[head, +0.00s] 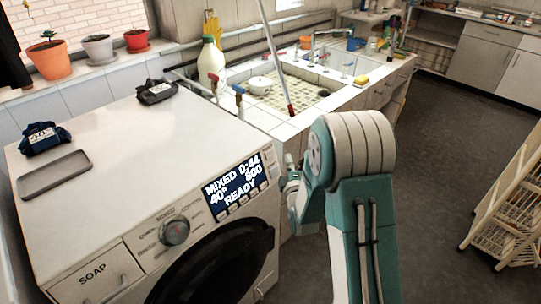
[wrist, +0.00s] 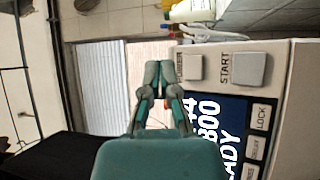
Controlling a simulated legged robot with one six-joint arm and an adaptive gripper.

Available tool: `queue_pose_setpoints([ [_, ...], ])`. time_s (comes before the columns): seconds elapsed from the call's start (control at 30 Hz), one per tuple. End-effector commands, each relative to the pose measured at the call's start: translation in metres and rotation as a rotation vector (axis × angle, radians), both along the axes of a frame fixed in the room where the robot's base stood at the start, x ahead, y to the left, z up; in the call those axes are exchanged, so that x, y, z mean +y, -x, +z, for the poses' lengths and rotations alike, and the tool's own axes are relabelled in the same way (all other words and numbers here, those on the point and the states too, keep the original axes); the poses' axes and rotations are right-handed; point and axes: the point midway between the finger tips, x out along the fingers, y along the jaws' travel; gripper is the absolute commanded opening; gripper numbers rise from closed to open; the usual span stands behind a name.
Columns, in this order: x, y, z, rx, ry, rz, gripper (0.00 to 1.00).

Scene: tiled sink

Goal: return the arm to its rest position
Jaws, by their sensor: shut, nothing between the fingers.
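My arm is teal and white and is folded at a big joint in the middle of the head view. My gripper (wrist: 158,70) points away from the wrist camera with its two fingers together and nothing between them. In the head view the gripper end (head: 290,187) is partly hidden behind my own arm. It is beside the right side of the washing machine's front. In the wrist view the washing machine's control panel (wrist: 285,105) lies just to the right of the fingers. I cannot tell whether they touch it.
The white washing machine (head: 110,140) fills the left, its display reading READY. A grey tray (head: 53,175) and dark pouches lie on top. Behind is the tiled sink counter (head: 343,98) with a leaning stick (head: 276,55). A rack (head: 508,205) stands right; the floor (head: 440,150) between is clear.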

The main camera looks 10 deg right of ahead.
Motion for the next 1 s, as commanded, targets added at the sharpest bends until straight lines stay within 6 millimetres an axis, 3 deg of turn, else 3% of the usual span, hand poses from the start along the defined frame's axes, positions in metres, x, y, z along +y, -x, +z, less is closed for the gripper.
queue_pose_setpoints([
  [0.57, -0.003, 0.005, 0.005, 0.006, -0.010, 0.002, 0.00],
  [0.77, -0.002, 0.006, 0.035, 0.123, -0.154, 0.015, 0.00],
  [1.0, 0.001, 0.032, 0.075, 0.342, -0.423, -0.007, 0.00],
])
